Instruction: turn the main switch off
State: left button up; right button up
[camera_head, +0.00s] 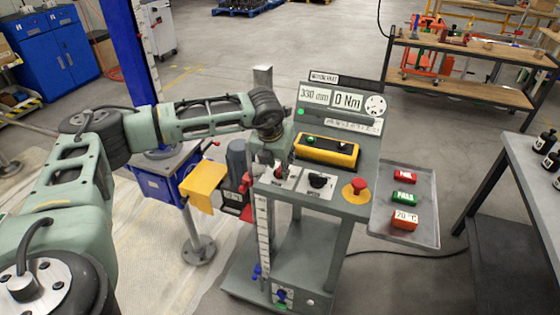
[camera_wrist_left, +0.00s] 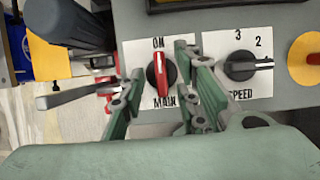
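The main switch (camera_wrist_left: 160,74) is a red handle on a round black base, on a white plate. Its handle stands nearly upright in the left wrist view, with ON printed above it and MAIN below. My left gripper (camera_wrist_left: 161,67) is open, with one finger on each side of the switch. I cannot tell whether either finger touches it. In the head view my left gripper (camera_head: 268,163) is over the left of the sloped control panel (camera_head: 298,197) and largely hides the switch. My right gripper is not in view.
The black speed knob (camera_wrist_left: 243,66) sits close to the right of the switch. A red stop button (camera_head: 357,186) on yellow and a yellow box (camera_head: 326,151) are also on the console. A grey tray (camera_head: 389,230) with coloured blocks hangs at the right.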

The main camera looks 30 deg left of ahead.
pick_arm(q)
jog(key=shift+w+f, duration=0.2)
jog(key=shift+f, duration=0.25)
jog(key=shift+c, duration=0.3)
grip_shut()
